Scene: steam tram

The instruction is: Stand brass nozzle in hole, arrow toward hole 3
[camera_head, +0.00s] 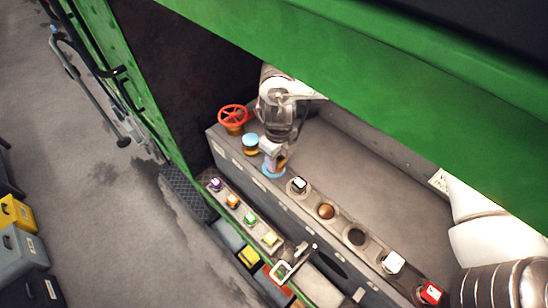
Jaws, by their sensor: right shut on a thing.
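My right gripper (273,157) points down over the left end of the grey bench. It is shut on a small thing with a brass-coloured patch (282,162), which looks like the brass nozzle. The fingers hide most of it, and no arrow can be made out. A light blue ring (272,174) shows just below the fingertips; I cannot tell whether it belongs to the held thing. A dark round hole (356,236) is in the ledge along the bench front. The hole numbers are too small to read. My left gripper is not in view.
A red handwheel (233,117) and a blue-topped brass fitting (250,143) stand left of the gripper. A green panel (390,90) overhangs the bench.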

